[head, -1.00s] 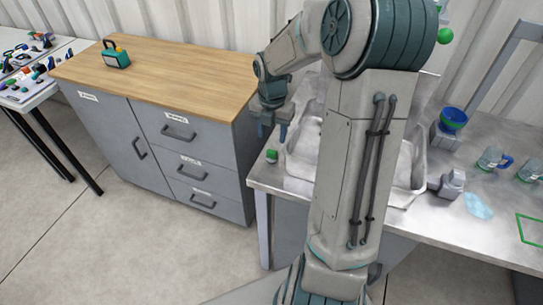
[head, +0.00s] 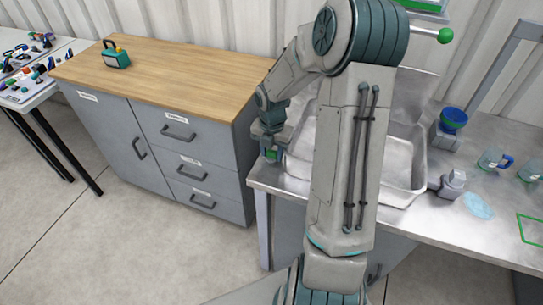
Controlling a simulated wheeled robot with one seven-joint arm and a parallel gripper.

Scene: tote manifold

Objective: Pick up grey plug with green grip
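The plug's green grip (head: 271,155) shows as a small green patch at the left corner of the metal sink counter. My gripper (head: 271,150) points down right over it, with its fingers at the green grip. The fingers look to be on either side of the grip, but at this size I cannot tell whether they are closed on it. The plug's grey part is not clearly visible.
The steel sink basin (head: 402,185) lies right of my gripper, partly behind my arm. A wooden-topped cabinet (head: 185,75) stands to the left.

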